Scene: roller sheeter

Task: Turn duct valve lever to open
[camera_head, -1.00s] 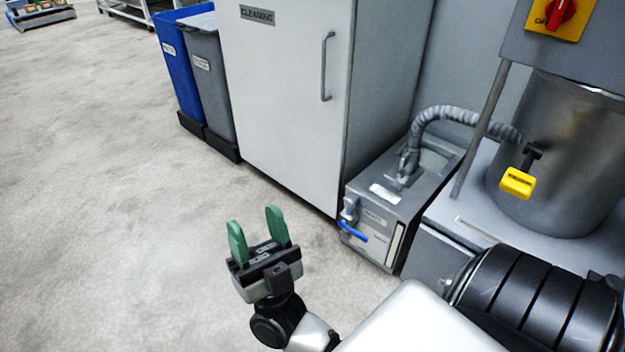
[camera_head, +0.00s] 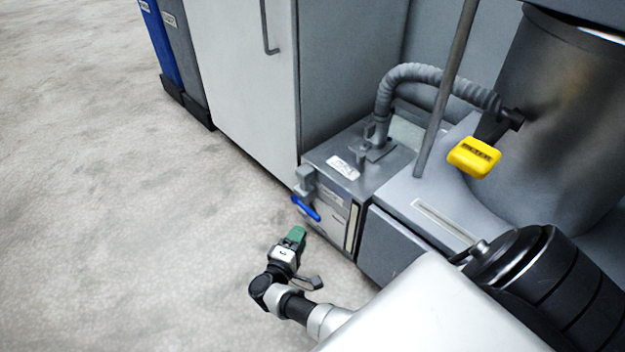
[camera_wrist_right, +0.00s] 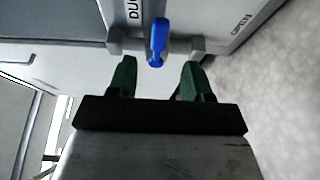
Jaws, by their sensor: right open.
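The blue valve lever (camera_head: 306,208) sits on the front of a low grey metal box (camera_head: 340,178), on a grey valve body (camera_head: 304,180). My right gripper (camera_head: 297,236) is just in front of and below the lever in the head view, seen nearly side-on. In the right wrist view the blue lever (camera_wrist_right: 157,42) lies ahead of the two open green fingers (camera_wrist_right: 157,78), roughly midway between them. The fingers look apart from the lever. An "OPEN" label shows on the panel at the right of that view. My left gripper is out of view.
A ribbed hose (camera_head: 420,75) runs from the box's top to a steel drum (camera_head: 570,110) with a yellow tag (camera_head: 474,157). A tall white cabinet (camera_head: 240,90) stands behind the box. Blue and grey bins (camera_head: 180,60) stand beyond it. The floor at left is clear.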

